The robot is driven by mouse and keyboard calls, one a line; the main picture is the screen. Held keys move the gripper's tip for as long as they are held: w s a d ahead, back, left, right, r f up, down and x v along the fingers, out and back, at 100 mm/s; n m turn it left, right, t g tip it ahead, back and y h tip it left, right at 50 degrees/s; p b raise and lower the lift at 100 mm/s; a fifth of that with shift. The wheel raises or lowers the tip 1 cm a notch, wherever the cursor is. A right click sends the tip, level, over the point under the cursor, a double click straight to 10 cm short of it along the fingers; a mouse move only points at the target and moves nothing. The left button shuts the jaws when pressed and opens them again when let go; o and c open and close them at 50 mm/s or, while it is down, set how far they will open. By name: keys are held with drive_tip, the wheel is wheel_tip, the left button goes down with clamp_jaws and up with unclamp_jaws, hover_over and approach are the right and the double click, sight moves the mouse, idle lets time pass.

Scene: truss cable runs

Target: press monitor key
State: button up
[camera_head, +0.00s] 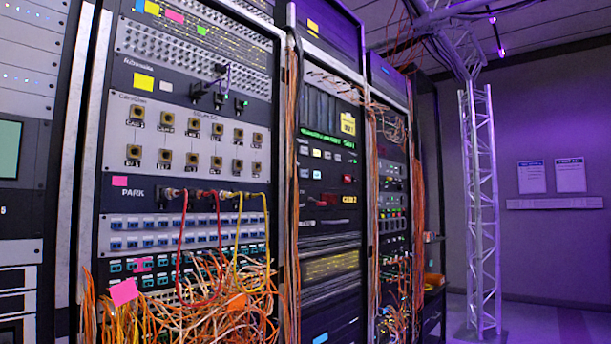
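No key that I can tell for certain as the monitor key shows in the head view. The near rack (107,195) has a panel with two rows of square dark-and-brass switches (193,125). Below them is a strip labelled PARK (130,190) with plugged cables, then rows of small blue-white keys (150,223). The middle rack has small lit buttons (317,153) under a green display line (322,136). A screen with a pale green face (9,148) is cut off at the left edge. My gripper is not in view.
Tangled orange and white cables (190,310) hang over the near rack's lower front. Red and yellow cables (181,240) loop across the key rows. Orange bundles (291,180) run between racks. A metal truss (480,210) stands at right, with open floor (555,322) beside it.

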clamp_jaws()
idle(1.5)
